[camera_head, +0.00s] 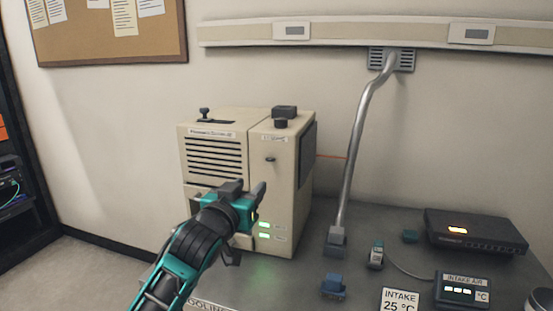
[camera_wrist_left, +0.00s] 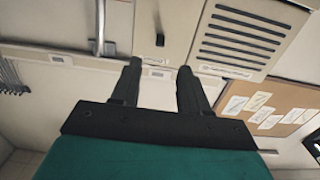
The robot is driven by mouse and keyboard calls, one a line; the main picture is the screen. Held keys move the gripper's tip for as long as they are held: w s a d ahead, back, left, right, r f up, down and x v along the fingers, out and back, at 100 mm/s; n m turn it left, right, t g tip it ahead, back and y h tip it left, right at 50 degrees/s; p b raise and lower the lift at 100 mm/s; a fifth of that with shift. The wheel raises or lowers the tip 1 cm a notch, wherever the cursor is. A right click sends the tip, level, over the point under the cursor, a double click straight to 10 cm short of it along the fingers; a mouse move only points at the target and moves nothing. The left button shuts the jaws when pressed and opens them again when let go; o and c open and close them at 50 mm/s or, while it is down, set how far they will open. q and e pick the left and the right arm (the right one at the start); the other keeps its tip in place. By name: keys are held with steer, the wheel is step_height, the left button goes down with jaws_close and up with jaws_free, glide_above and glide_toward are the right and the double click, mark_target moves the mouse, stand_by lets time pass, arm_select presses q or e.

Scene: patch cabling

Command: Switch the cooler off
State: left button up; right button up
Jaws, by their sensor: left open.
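The cooler (camera_head: 284,192) is a beige box on the grey table, with a slatted vent on its front left and a narrow panel on its right. A small dark switch (camera_head: 269,159) sits high on that panel, and two green lights (camera_head: 264,230) glow low on it. My left gripper (camera_head: 248,188) is open and empty in front of the cooler, below the switch, covering part of the front. In the left wrist view, which is upside down, the switch (camera_wrist_left: 160,40) shows beyond the open fingers (camera_wrist_left: 157,66), apart from them. My right gripper is not in view.
Knobs (camera_head: 281,123) stand on the cooler's top. A grey pipe (camera_head: 355,150) runs from the wall vent to the table. A black box (camera_head: 475,232), an intake air display (camera_head: 462,290) and blue connectors (camera_head: 333,286) occupy the table's right.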

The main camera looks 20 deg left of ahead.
mark_target(268, 160)
arm_select(q)
steer(key=w, duration=0.8)
steer(key=w+r, duration=0.1)
steer(key=w, duration=0.4)
steer(key=shift+w+d+r, duration=0.1)
steer(key=shift+d, duration=0.05)
jaws_close()
steer(key=shift+b, duration=0.3)
